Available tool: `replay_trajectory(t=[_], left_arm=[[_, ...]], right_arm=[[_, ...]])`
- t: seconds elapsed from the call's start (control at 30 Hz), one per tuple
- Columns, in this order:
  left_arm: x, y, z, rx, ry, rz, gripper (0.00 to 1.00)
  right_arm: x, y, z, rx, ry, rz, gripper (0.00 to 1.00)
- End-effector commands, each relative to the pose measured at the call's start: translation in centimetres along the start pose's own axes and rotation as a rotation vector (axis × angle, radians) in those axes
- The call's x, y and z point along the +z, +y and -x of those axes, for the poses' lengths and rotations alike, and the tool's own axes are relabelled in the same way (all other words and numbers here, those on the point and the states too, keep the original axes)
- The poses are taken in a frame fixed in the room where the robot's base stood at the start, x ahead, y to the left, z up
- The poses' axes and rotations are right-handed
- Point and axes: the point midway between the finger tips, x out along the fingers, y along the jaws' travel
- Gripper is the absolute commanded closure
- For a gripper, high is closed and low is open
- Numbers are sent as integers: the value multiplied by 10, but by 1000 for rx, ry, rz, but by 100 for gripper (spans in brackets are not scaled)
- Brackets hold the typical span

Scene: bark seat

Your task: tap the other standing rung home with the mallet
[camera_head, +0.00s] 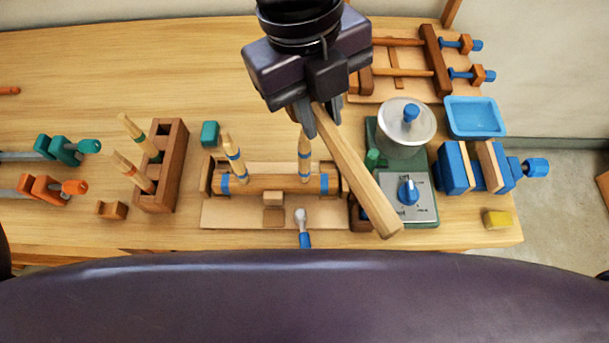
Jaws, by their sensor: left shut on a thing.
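My left gripper (318,118) is shut on the wooden mallet (360,178). Its pale bar slants down and right from the fingers; I cannot make out a separate mallet head. A wooden rail with blue bands (265,182) lies in a fixture on the bench. Two rungs with blue bands stand in it: a left rung (233,158), leaning slightly left, and a right rung (304,160), nearly upright just below the gripper. How deep each sits is unclear. My right gripper is not in view.
A brown block (170,165) holding two rungs stands left. Clamps (62,148) lie farther left. A green-based device with a metal pot (406,125), a blue tray (474,117) and a blue vise (455,168) stand right. A blue-handled tool (304,236) lies in front.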

Motion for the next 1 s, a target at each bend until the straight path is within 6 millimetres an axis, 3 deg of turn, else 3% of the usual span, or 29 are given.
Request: replay_trajectory(t=[0.17, 0.3, 0.53, 0.77, 1.0], left_arm=[[3, 2, -21, 0, 1, 0, 100], [8, 6, -54, 0, 1, 0, 100], [6, 4, -35, -1, 0, 0, 100], [-1, -1, -1, -2, 0, 0, 100], [0, 0, -4, -2, 0, 0, 100]], right_arm=[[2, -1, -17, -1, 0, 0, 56], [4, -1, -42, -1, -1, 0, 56], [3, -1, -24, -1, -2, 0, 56], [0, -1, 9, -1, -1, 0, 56], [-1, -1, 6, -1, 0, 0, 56]])
